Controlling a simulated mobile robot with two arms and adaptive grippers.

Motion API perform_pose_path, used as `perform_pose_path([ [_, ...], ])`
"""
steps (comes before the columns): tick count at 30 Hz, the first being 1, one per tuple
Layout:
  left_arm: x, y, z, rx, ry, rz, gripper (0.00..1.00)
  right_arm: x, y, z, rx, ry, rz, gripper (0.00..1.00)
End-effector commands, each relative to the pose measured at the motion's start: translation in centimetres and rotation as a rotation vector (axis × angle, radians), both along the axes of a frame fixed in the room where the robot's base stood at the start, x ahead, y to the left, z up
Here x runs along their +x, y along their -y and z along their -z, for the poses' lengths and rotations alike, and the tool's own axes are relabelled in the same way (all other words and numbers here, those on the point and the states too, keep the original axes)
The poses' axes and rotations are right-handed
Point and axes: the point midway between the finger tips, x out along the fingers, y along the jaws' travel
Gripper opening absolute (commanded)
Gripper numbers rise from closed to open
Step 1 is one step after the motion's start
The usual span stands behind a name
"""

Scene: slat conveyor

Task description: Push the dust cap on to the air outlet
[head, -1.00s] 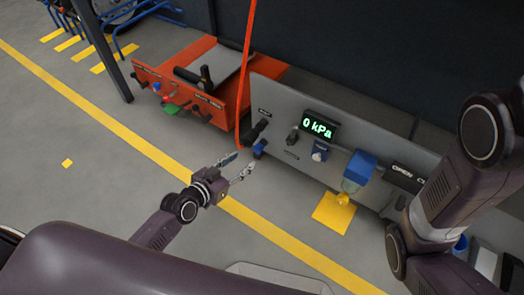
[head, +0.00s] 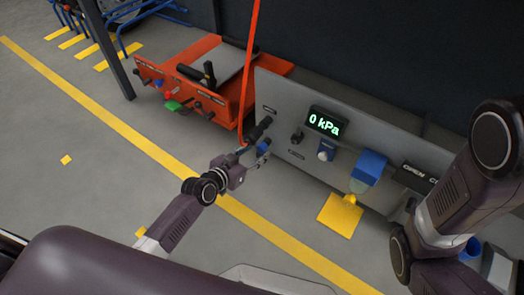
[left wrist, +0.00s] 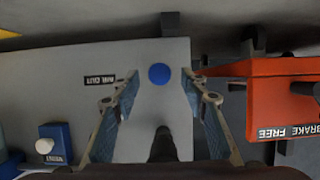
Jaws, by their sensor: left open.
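The blue dust cap (head: 263,146) shows on the grey panel, just below a black fitting (head: 260,129) that looks like the air outlet. In the left wrist view the cap (left wrist: 159,74) is a round blue disc near the "AIR OUT" label, and the dark fitting (left wrist: 163,145) shows below it. My left gripper (head: 257,157) is close to the panel at the cap. Its open fingers (left wrist: 159,85) stand on either side of the cap in the picture, with gaps to both. Whether they reach its depth is unclear. My right gripper is out of view; only its arm shows.
The grey panel (head: 285,100) carries a display (head: 325,122) reading 0 kPa, knobs and a blue box (head: 367,167). An orange unit (head: 210,80) stands to the left. An orange-red line (head: 250,70) hangs beside the gripper.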

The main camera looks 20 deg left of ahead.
Motion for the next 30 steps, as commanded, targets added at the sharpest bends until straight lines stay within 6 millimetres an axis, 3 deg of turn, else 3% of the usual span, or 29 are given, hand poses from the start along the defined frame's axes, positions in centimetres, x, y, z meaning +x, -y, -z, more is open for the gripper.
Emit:
perform_pose_path([
  [9,1.5,0.6,0.7,0.0,0.0,0.0,0.41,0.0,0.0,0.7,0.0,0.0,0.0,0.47],
  [30,1.5,0.5,0.6,0.0,0.0,0.0,0.41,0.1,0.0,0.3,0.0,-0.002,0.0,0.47],
])
